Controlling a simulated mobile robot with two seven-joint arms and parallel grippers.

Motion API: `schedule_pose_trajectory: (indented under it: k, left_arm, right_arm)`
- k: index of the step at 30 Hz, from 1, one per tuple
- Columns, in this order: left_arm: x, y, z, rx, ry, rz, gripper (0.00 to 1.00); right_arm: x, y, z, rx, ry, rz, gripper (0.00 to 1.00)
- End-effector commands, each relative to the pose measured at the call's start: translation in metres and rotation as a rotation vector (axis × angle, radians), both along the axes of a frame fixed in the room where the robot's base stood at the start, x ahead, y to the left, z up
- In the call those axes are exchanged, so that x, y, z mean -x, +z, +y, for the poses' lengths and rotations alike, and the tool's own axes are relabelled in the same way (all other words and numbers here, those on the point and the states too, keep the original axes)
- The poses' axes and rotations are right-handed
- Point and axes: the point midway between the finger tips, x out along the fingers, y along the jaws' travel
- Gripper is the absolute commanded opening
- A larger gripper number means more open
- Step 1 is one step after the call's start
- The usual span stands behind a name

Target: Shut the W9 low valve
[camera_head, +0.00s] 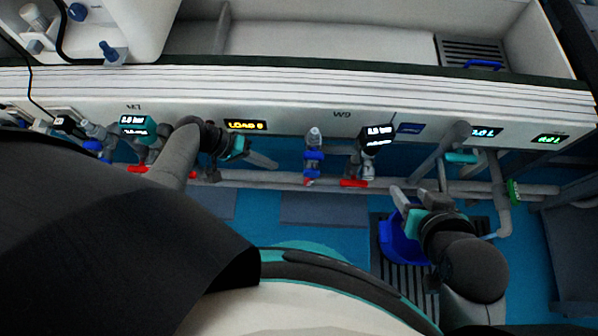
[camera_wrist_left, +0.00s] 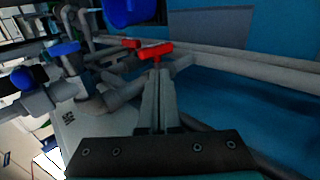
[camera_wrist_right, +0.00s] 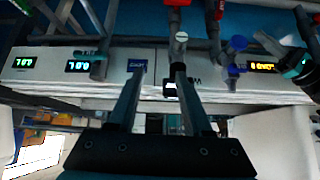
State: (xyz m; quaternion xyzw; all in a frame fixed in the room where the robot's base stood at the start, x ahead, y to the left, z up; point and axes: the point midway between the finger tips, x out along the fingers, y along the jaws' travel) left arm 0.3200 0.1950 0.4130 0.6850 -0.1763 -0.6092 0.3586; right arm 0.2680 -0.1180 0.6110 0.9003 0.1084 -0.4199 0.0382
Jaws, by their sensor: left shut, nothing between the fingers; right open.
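The W9 label (camera_head: 342,114) is on the white panel. Below it, a vertical fitting has a blue handle (camera_head: 314,156) and a small red part (camera_head: 309,182) under it. A flat red handle (camera_head: 353,183) sits to its right, below a pressure display (camera_head: 377,137). I cannot tell which is the low valve. My left gripper (camera_head: 276,164) is shut and empty, left of the blue-handled fitting. In the left wrist view a red handle (camera_wrist_left: 155,52) appears just beyond its fingertips; contact is unclear. My right gripper (camera_head: 408,194) is open and empty, right of and below the flat red handle.
Grey pipes (camera_head: 250,178) run along below the panel. A blue bucket (camera_head: 394,244) stands on a dark grate under my right gripper. More valves and a display (camera_head: 136,125) are at the W7 station on the left. A white trough lies above the panel.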

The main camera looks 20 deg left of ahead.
Motion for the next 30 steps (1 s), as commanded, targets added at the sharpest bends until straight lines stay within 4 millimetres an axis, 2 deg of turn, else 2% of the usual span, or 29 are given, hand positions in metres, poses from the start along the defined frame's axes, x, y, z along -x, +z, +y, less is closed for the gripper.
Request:
schedule_pose_trajectory:
  k: [13,30]
  left_arm:
    - [-0.005,-0.022,-0.020,0.000,-0.001,0.001,0.00]
    - [-0.012,-0.046,-0.043,0.000,0.000,0.000,0.00]
  right_arm:
    - [-0.019,0.000,0.031,-0.115,0.033,-0.227,0.50]
    - [-0.024,0.014,0.062,-0.276,0.045,-0.508,0.50]
